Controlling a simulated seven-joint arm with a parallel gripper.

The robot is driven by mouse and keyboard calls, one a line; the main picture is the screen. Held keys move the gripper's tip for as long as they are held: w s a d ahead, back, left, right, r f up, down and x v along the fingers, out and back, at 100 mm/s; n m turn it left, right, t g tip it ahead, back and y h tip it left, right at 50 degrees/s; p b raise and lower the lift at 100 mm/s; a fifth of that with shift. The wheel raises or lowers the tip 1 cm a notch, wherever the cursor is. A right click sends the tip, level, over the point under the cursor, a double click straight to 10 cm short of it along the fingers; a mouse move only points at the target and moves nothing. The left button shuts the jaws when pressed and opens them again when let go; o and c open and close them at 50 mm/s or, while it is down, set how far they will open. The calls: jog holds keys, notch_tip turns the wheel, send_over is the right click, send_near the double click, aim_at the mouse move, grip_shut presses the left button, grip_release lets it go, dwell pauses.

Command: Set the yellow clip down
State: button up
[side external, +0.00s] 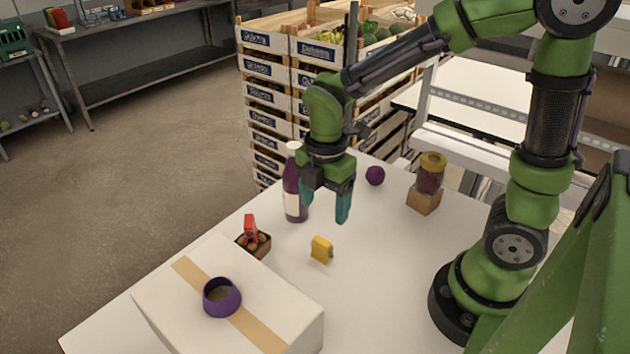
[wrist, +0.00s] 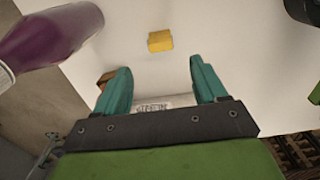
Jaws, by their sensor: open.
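The yellow clip (side external: 321,249) stands on the white table, to the right of the small brown box. It also shows in the wrist view (wrist: 160,41), beyond my fingertips and apart from them. My gripper (side external: 325,208) is above the table, behind the clip in the side view. Its teal fingers are spread apart, and nothing shows between them in the wrist view (wrist: 162,80).
A purple bottle (side external: 295,190) stands close beside my gripper. A small brown box (side external: 262,250) holds a red item. A large carton (side external: 170,310) bears a purple bowl (side external: 236,303). A purple ball (side external: 375,175) and a jar (side external: 430,177) on a wooden block (side external: 424,201) are behind.

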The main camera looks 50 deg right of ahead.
jog(key=s+d+r+m+t+y, duration=0.1)
jog(key=s+r+m+t, duration=0.2)
jog(key=r+m, duration=0.3)
jog(key=s+d+r+m+t+y, duration=0.1)
jog(key=r+m, duration=0.5)
jog(key=m, duration=1)
jog(key=shift+s+d+t, duration=0.65)
jog(key=shift+s+t, duration=0.55)
jog(key=shift+t, duration=0.4)
